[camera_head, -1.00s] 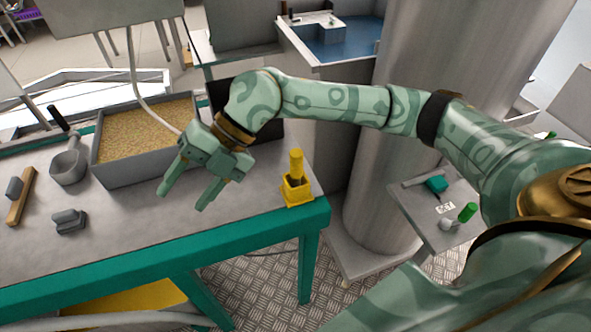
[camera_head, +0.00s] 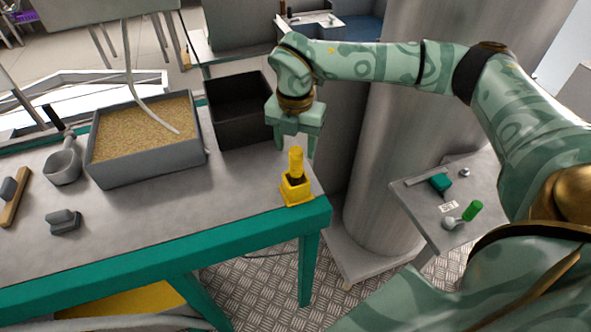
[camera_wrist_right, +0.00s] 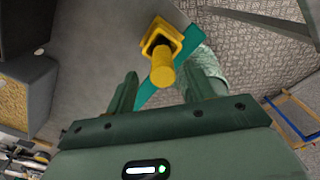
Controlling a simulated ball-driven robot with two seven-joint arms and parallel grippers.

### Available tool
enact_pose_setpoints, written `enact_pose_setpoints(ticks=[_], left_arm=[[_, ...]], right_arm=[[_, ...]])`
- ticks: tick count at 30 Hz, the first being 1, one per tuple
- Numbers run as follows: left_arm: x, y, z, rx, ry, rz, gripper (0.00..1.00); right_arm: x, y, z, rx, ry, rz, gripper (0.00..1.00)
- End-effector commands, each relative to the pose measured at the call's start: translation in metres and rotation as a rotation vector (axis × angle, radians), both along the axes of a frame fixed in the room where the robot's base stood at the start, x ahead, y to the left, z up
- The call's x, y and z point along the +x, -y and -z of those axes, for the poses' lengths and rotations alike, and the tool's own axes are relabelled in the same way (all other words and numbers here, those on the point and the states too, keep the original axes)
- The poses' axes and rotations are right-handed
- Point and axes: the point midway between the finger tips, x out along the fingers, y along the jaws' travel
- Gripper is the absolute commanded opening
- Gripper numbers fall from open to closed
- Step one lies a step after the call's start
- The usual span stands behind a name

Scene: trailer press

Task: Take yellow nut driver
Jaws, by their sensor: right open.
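The yellow nut driver (camera_head: 296,162) stands upright in a yellow square holder (camera_head: 297,191) at the right front corner of the grey table. My right gripper (camera_head: 295,150) is open and empty, pointing down just above and behind the nut driver. In the right wrist view, the nut driver's handle (camera_wrist_right: 163,73) points toward the gripper and lies between the lines of the two open fingers (camera_wrist_right: 160,88), beyond their tips. The holder (camera_wrist_right: 152,40) shows behind it. The driver's lower end is hidden in the holder. My left gripper is not in view.
A grey bin of tan grains (camera_head: 101,165) and a black open bin (camera_head: 238,128) stand at the back of the table (camera_head: 160,232). A scoop (camera_head: 62,165) and grey blocks (camera_head: 63,222) lie at left. A large metal column (camera_head: 390,170) rises right of the table. The table's middle front is clear.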

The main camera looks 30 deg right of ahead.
Motion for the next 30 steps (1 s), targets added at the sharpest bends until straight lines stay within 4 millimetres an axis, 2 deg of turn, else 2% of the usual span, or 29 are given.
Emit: enact_pose_setpoints(ticks=[10,19,24,30], left_arm=[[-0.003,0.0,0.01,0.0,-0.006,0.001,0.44],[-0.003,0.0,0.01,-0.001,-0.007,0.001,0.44],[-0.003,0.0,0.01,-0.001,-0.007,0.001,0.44],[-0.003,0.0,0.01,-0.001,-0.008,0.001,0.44]], right_arm=[[-0.004,-0.001,0.048,0.0,-0.001,-0.002,0.54],[-0.004,-0.001,0.053,0.001,0.001,-0.002,0.54],[-0.004,-0.001,0.053,0.001,0.0,-0.002,0.06],[-0.003,-0.001,0.053,0.001,0.001,-0.002,0.05]])
